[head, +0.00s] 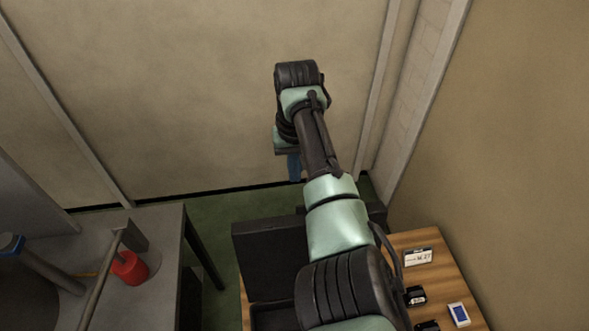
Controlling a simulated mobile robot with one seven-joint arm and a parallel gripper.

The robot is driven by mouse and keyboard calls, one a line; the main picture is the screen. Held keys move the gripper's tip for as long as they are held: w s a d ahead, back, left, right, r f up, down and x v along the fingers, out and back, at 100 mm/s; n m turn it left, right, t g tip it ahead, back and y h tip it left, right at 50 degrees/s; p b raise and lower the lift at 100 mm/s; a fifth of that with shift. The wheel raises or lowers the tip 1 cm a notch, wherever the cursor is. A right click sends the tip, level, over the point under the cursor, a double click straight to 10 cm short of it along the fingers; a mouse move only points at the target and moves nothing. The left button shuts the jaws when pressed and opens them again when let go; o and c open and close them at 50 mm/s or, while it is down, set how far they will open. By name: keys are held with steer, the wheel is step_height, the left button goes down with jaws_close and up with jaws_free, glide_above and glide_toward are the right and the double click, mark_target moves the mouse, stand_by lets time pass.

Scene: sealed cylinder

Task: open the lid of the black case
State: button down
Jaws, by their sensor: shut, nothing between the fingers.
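The black case (270,316) sits on the wooden table at the bottom centre of the head view. Its lid (266,262) stands raised at the far side, showing as a broad dark panel. My arm crosses over the case and hides the right part of the lid and much of the case body. My gripper (294,168) is beyond the lid, in front of the far wall, with its blue fingers pointing down. It is shut and empty, and appears apart from the case.
The wooden table (438,268) holds a small label card (418,257), a blue-and-white box (459,314) and small black items (415,295) right of my arm. At left, a grey bench (162,228) carries a red cylinder (130,268) and a metal bar. Green floor lies between.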

steer(key=shift+s+d+f+p, duration=0.1)
steer(key=shift+s+f, duration=0.45)
steer(key=shift+f, duration=0.25)
steer(key=shift+s+d+f+p, duration=0.1)
steer(key=shift+s+f+p, duration=0.05)
steer(key=shift+s+f, duration=0.6)
steer(key=shift+s+d+f+p, duration=0.1)
steer(key=shift+s+f, duration=0.3)
steer(key=shift+f, duration=0.5)
